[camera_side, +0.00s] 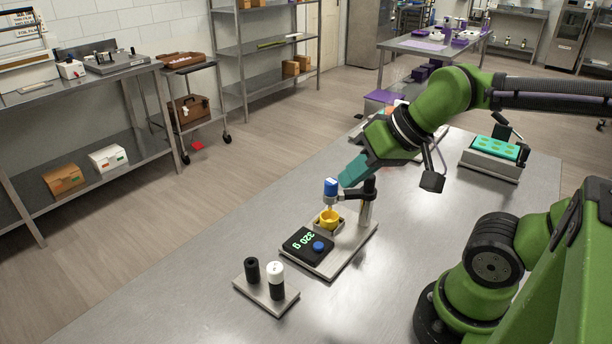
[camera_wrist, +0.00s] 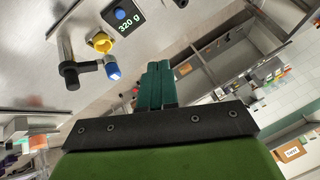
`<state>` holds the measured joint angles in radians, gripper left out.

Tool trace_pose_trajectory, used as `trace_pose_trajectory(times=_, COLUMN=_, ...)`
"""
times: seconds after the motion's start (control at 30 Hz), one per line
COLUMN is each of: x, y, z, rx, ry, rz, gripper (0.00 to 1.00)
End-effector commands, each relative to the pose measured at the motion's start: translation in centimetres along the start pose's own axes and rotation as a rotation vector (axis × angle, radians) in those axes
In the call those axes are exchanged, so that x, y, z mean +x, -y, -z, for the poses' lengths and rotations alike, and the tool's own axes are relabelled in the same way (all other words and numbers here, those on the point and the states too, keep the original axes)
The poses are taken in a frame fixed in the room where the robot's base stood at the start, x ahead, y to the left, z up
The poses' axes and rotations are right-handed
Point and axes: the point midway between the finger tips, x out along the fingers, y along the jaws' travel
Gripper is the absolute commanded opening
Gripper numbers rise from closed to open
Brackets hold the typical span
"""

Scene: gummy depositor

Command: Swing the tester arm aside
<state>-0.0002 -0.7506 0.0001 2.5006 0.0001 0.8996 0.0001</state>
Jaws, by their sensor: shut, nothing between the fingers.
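The tester stands on a pale base plate (camera_side: 347,248) on the metal table. Its dark tester arm (camera_side: 350,195) reaches from a post (camera_side: 366,207) and carries a blue-and-white head (camera_side: 331,187) above a yellow cup (camera_side: 329,217). In the wrist view, the tester arm (camera_wrist: 87,67), blue head (camera_wrist: 112,69) and yellow cup (camera_wrist: 101,42) lie left of my fingers. My gripper (camera_side: 345,182) has teal fingers, shut and empty, just above and beside the head in the side view. The wrist view shows the fingers (camera_wrist: 159,66) together, with a gap from the head in the picture. Contact is not visible.
A black display (camera_side: 307,244) reading 320 g, with a blue button (camera_side: 318,246), sits on the base plate. In front is a small plate (camera_side: 262,296) with black and white cylinders. A teal mould tray (camera_side: 496,148) stands back right. The table's left side is clear.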

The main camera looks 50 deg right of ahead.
Motion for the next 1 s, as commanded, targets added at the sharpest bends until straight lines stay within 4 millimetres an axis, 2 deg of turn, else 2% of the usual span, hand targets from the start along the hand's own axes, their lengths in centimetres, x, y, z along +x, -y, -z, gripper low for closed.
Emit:
trace_pose_trajectory(times=0.47, x=0.0, y=0.0, z=0.0, rx=0.0, ry=0.0, rz=0.0, gripper=0.0)
trace_pose_trajectory(times=0.5, x=0.0, y=0.0, z=0.0, rx=0.0, ry=0.0, rz=0.0, gripper=0.02)
trace_pose_trajectory(times=0.63, x=0.5, y=-0.8, z=0.2, rx=0.027, ry=0.012, rz=-0.023, gripper=0.21)
trace_pose_trajectory(times=0.73, x=1.0, y=-2.1, z=2.2, rx=0.08, ry=0.029, rz=-0.077, gripper=0.37)
trace_pose_trajectory(times=0.83, x=1.2, y=-4.5, z=5.3, rx=0.166, ry=0.088, rz=-0.175, gripper=0.52)
trace_pose_trajectory(times=1.0, x=0.1, y=-10.2, z=10.3, rx=0.367, ry=0.236, rz=-0.371, gripper=0.53)
